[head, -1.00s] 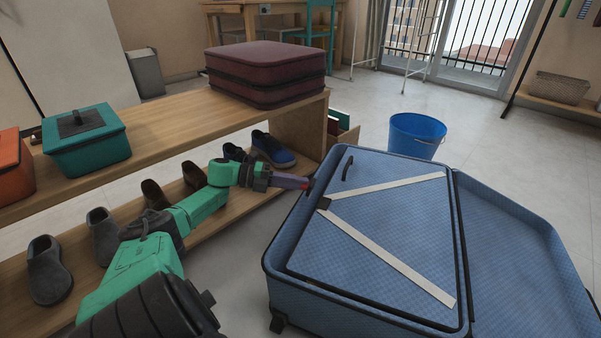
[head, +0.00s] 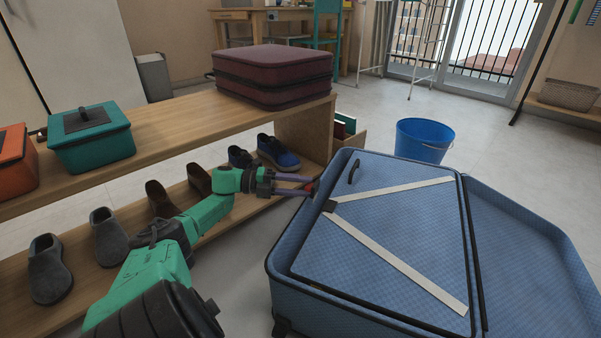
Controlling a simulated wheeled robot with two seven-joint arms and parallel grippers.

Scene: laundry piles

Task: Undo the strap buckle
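An open blue suitcase (head: 285,262) lies on the floor at the right. Two cream straps (head: 400,262) form a V across its inner panel and meet at a small dark buckle (head: 329,205) near the left edge. My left gripper (head: 310,187) is just left of and slightly above the buckle in the picture, at the suitcase's left rim. Whether the tips touch the suitcase I cannot tell. The buckle's latch is too small to make out. My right gripper is out of view.
A wooden shoe bench (head: 175,118) runs along the left, with shoes on its lower shelf. It carries a maroon case (head: 272,72), a teal box (head: 92,143) and an orange box (head: 14,160). A blue bucket (head: 424,140) stands behind the suitcase. Floor beyond it is clear.

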